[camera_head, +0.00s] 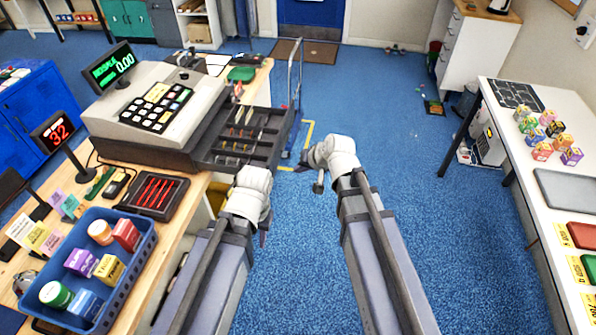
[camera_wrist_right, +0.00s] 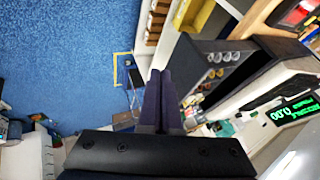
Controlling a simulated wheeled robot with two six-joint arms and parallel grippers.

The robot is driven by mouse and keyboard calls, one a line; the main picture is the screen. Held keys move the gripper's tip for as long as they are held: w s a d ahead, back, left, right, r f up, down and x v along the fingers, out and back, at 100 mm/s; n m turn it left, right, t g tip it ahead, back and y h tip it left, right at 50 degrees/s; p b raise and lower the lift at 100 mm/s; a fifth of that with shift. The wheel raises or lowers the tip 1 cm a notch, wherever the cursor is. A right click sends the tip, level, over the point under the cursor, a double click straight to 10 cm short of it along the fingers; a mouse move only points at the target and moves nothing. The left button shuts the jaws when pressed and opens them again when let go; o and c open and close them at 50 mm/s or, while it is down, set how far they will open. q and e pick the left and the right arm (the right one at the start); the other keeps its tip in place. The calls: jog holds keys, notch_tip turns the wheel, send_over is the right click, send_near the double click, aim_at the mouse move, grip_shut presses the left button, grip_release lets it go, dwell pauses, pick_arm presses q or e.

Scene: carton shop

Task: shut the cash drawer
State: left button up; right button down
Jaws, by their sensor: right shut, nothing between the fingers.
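The cash drawer (camera_head: 268,160) sticks out open from the grey and cream cash register (camera_head: 150,98), toward the right. Its dark tray shows compartments with coins. In the right wrist view the drawer (camera_wrist_right: 240,47) lies to the right of the fingers, with coins in it. My right gripper (camera_head: 307,160) is just right of the drawer's front in the head view, seemingly apart from it. Its fingers (camera_wrist_right: 160,78) are shut and empty. My left gripper (camera_head: 263,237) is below the drawer at the counter's edge, mostly hidden behind its own wrist; its jaws are unclear.
The wooden counter (camera_head: 196,194) carries a blue crate (camera_head: 133,270) of small boxes and jars, a black tray (camera_head: 152,195) and a red-digit display (camera_head: 52,133). A metal-framed trolley (camera_head: 297,75) stands past the drawer. The blue floor (camera_head: 400,160) is open to the right, before a white table (camera_head: 508,150).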

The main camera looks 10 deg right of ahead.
aim_at(274, 174)
jog(key=shift+w+a+f+b, duration=0.75)
jog(key=shift+a+f, duration=0.15)
jog(key=shift+a, duration=0.1)
jog(key=shift+w+a+f+b, duration=0.7)
jog(key=shift+w+a+f, duration=0.1)
jog(key=shift+a+f, duration=0.2)
jog(key=shift+w+a+f+b, duration=0.75)
jog(key=shift+a+f, duration=0.1)
jog(key=shift+a, duration=0.15)
jog(key=shift+w, duration=0.1)
